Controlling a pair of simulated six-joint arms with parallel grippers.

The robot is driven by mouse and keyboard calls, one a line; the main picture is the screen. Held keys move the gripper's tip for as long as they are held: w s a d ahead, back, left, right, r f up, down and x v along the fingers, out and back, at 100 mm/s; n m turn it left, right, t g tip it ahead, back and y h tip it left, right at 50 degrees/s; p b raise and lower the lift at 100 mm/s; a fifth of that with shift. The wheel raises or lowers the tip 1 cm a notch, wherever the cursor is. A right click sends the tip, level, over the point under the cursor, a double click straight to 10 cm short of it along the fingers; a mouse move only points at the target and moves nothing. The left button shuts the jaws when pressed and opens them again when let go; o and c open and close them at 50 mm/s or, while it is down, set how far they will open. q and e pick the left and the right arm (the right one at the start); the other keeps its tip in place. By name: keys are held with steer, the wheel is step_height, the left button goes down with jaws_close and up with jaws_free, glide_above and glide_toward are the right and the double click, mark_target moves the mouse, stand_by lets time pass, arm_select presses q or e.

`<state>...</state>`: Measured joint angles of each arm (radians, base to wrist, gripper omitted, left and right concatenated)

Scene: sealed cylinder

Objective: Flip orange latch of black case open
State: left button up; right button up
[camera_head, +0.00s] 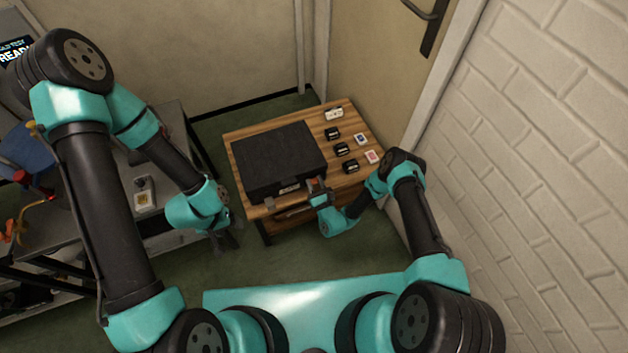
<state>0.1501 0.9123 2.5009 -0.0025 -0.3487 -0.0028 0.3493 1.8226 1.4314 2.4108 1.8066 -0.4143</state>
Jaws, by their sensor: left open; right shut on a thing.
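The black case (278,157) lies closed on the small wooden table, with its front side toward me. My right gripper (317,186) is at the right end of the case's front edge, shut on the orange latch. The latch is mostly hidden by the fingers, so I cannot tell its angle. A small pale label (289,189) shows on the case front, left of the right gripper. My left gripper (232,240) is open and empty, left of the table and below its top, pointing down and away from the case.
The wooden table (341,190) holds several small black boxes (342,149) and cards (372,156) right of the case. A grey bench (170,213) stands at the left. A white brick wall (540,130) closes the right side. Green floor is clear in front.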

steer(key=shift+s+d+f+t+y, duration=0.1)
steer(key=shift+s+f+t+y, duration=0.1)
steer(key=shift+t, duration=0.5)
steer(key=shift+s+f+t+y, duration=0.15)
steer(key=shift+s+t+y, duration=0.05)
steer(key=shift+t, duration=0.5)
steer(key=o, duration=0.9)
steer(key=shift+o, duration=0.2)
steer(key=shift+s, duration=0.1)
steer(key=v, duration=1.2)
steer(key=shift+r, duration=0.1)
